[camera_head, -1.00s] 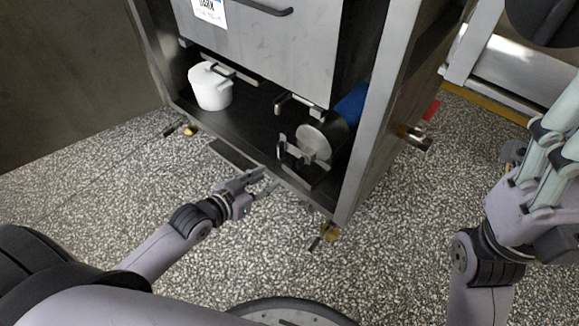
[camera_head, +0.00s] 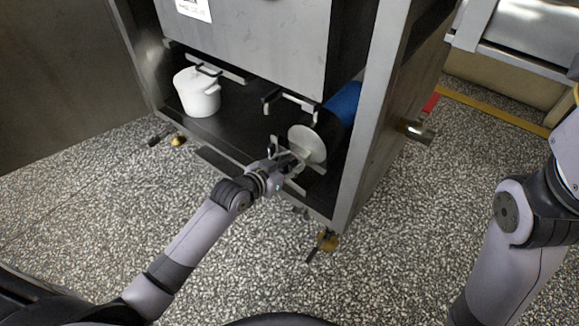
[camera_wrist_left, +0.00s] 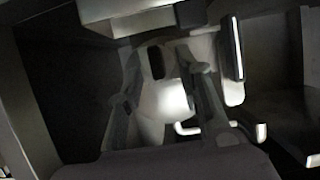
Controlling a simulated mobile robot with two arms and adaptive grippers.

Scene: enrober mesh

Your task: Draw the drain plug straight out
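The likely drain plug is a pale round disc (camera_head: 307,144) with a bar-like handle, on the front of a dark cylinder low in the steel cabinet. My left gripper (camera_head: 287,163) is right in front of it, overlapping its lower left edge. In the left wrist view my left gripper (camera_wrist_left: 168,98) has its two fingers spread, one on each side of a pale, brightly lit part (camera_wrist_left: 166,112). I cannot tell whether the fingers touch it. The disc's lower part is hidden by the gripper. My right gripper is out of view; only its arm shows at right.
A blue cylinder (camera_head: 344,103) lies behind the disc. A bracket (camera_head: 290,101) sits above, and the cabinet's right post (camera_head: 362,150) is close by. The speckled floor in front is open.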

